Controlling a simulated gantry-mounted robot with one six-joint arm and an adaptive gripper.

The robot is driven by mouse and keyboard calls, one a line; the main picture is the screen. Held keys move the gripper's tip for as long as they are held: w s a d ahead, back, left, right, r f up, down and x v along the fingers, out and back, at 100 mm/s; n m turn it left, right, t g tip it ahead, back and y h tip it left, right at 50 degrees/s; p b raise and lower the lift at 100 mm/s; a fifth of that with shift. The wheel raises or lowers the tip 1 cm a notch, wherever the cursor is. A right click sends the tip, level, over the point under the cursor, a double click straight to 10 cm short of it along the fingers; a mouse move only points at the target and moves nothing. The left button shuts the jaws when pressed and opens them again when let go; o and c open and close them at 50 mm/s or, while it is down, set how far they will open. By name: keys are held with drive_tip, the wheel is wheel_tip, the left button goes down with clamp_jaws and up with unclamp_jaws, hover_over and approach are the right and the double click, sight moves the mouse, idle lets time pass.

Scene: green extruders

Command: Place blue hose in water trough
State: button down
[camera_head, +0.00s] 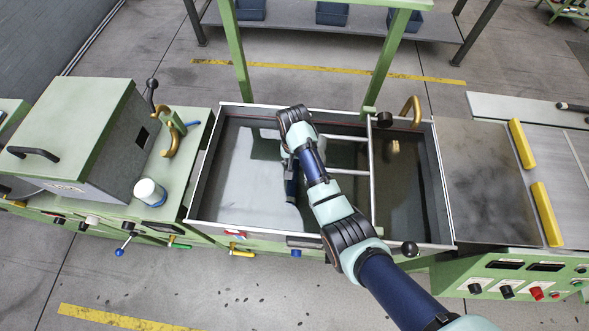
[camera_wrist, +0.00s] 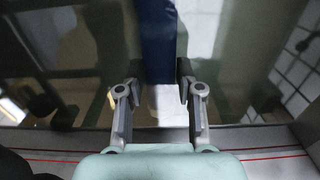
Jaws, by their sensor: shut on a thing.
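The water trough (camera_head: 205,175) is a grey metal-rimmed basin in the middle of the head view, with reflective water in it. My gripper (camera_wrist: 157,92) is over the left part of the trough. In the wrist view its fingers stand apart, one on each side of a dark blue strip, which I take to be the blue hose (camera_wrist: 157,42). The strip runs from between the fingers to the top edge of that view. In the head view my arm hides most of the gripper. The hose's far end and whether it touches the water cannot be told.
A green machine stands on the left with a white container (camera_head: 150,192) and curved yellow fittings (camera_head: 172,141) on it. Green frame posts (camera_head: 236,60) rise behind the trough. A bar divides the trough. A flat plate (camera_head: 485,170) with yellow blocks lies to the right.

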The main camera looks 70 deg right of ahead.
drive_tip(key=shift+f+b, duration=0.65)
drive_tip(key=shift+f, duration=1.6)
drive_tip(key=shift+f, duration=0.15)
drive_tip(key=c, duration=0.7)
unclamp_jaws()
drive_tip(key=shift+c, duration=0.2)
wheel_tip(320, 180, up, 8)
drive_tip(key=shift+w+f+p, duration=0.1)
drive_tip(key=shift+p, duration=1.15)
